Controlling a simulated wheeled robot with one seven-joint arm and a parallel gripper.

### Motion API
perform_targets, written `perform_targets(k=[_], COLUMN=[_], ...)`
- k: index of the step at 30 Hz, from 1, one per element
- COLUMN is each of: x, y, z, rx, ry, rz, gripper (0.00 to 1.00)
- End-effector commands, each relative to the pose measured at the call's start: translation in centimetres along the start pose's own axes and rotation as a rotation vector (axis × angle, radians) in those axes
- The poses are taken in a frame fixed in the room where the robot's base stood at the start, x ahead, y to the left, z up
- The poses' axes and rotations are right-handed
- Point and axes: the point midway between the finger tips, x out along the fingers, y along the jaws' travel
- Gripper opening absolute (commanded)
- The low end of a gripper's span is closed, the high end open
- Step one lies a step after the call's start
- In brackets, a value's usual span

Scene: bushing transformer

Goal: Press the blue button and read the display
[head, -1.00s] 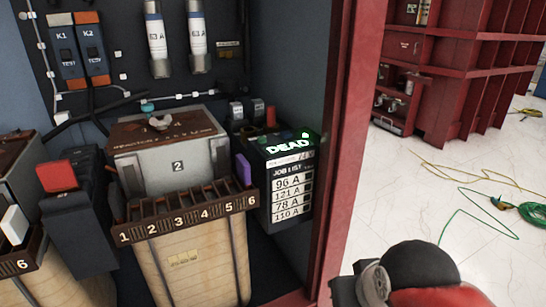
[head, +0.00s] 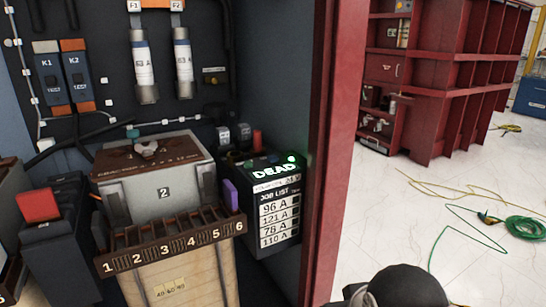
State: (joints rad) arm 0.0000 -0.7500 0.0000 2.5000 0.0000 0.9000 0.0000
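A black box with a display (head: 274,171) stands at the right inside the cabinet. The display shows "DEAD" in glowing green letters, with a green light (head: 292,158) beside it. A white job list (head: 279,217) on its front reads 96 A, 121 A, 78 A and 110 A. A small line between display and list is too blurred to read in full. On the box top, a small dark bluish spot (head: 248,163) may be the blue button; I cannot tell. My gripper is not in view; a rounded dark part of my arm shows at the bottom right.
A grey-and-brown unit marked 2 (head: 163,192) stands left of the box, behind a brown numbered rack (head: 180,248). A purple tab (head: 231,196) sits near the rack's right end. A red cabinet post (head: 334,150) borders the right. Cables (head: 470,235) lie on the open floor beyond.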

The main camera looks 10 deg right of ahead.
Motion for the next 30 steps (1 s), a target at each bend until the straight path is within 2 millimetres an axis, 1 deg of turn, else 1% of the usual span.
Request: perform_targets(k=[1, 3, 30], x=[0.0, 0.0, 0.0], y=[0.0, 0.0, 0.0], z=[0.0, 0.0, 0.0], rx=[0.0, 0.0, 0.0], ry=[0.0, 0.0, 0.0], rz=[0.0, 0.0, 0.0], gripper=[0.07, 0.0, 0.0])
